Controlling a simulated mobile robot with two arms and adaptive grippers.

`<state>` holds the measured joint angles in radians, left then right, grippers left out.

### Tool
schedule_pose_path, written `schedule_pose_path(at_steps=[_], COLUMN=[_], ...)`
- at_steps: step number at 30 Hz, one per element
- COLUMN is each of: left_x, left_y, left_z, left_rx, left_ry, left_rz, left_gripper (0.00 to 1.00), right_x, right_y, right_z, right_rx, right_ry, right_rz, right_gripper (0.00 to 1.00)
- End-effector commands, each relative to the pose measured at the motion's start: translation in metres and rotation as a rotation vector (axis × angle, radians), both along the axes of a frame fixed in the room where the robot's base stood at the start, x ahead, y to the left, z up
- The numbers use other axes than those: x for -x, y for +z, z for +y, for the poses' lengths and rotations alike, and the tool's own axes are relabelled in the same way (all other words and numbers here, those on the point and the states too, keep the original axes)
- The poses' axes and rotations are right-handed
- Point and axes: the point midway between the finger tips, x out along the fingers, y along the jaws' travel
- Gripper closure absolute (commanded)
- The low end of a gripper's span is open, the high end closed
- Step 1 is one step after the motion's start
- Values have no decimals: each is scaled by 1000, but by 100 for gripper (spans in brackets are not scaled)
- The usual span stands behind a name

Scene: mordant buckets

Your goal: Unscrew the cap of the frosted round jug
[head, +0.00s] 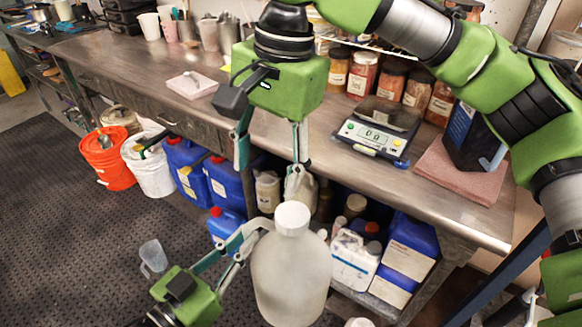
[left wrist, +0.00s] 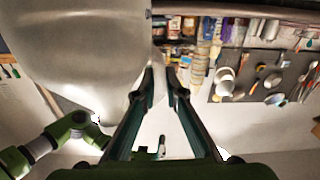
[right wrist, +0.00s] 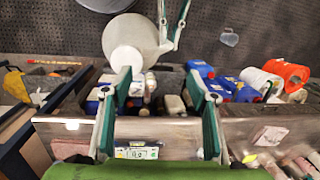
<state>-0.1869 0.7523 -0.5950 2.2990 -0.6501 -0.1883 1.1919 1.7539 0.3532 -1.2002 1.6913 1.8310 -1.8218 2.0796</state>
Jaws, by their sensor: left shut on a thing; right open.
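The frosted round jug (head: 290,278) is held upright in front of the bench, with its white round cap (head: 292,217) on its neck. My left gripper (head: 258,232) is shut on the jug beside its shoulder, apparently at the handle; the exact grip is hard to see. In the left wrist view the jug (left wrist: 85,45) fills the upper left beside the fingers. My right gripper (head: 269,178) is open, pointing down above the cap and touching nothing. In the right wrist view the cap (right wrist: 126,58) lies near the left fingertip, off the middle of the jaws.
Below are blue jugs (head: 190,172), a white bucket (head: 148,165) and an orange bucket (head: 108,160). A clear beaker (head: 153,256) stands on the floor.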

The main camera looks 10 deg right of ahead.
Motion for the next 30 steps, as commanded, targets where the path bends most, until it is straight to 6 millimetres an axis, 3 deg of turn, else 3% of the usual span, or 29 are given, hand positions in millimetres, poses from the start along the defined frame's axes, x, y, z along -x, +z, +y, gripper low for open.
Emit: schedule_pose_path(at_steps=[3, 9, 22, 30], left_x=[0, 0, 0, 0], left_y=[2, 2, 2, 2], left_z=[0, 0, 0, 0], left_rx=[3, 3, 3, 3], left_ry=[-1, -1, -1, -2], left_rz=[-2, -2, -2, -2], left_gripper=[100, 100, 100, 100], right_x=[20, 33, 33, 33], right_y=[12, 14, -47, -62], right_z=[-19, -32, -32, -31], right_rx=[90, 150, 149, 147], right_ry=[-29, -54, -54, -54], right_rz=[2, 9, 10, 8], right_gripper=[46, 46, 46, 46])
